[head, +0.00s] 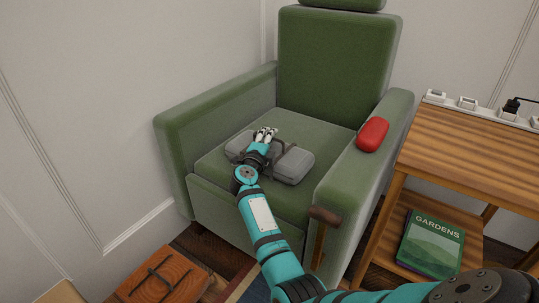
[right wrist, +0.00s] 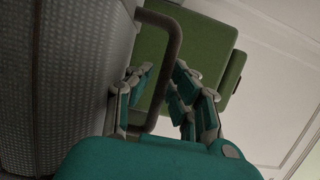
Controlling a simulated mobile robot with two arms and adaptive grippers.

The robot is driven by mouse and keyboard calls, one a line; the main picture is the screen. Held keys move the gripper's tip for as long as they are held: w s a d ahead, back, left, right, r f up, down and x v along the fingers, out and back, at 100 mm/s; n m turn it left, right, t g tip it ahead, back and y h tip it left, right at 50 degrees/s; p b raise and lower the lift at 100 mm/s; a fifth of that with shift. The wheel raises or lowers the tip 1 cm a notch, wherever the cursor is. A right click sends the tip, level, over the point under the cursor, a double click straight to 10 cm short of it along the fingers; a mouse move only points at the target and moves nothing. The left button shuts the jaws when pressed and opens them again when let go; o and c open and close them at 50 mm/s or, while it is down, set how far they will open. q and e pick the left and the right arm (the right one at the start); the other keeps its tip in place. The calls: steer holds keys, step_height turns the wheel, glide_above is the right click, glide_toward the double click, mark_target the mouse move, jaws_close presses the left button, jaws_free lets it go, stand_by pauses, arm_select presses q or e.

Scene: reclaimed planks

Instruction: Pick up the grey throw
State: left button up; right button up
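The grey throw (head: 292,166) is a rolled bundle with a dark carrying handle, lying on the seat of the green armchair (head: 300,122). In the right wrist view the throw (right wrist: 60,80) fills the left side, and its brown handle (right wrist: 174,60) arches out from it. My right gripper (head: 265,133) is over the throw in the head view, partly covering it. My left gripper is not in view.
A red case (head: 372,135) lies on the right armrest. A cane (head: 321,232) leans at the armrest's front. A wooden side table (head: 480,145) holds a power strip (head: 485,107) and, below, a green book (head: 432,243). A wooden box (head: 160,282) stands at lower left.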

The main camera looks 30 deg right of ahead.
steer(key=shift+r, duration=0.1)
steer(key=shift+s, duration=0.1)
jaws_close()
stand_by(0.3)
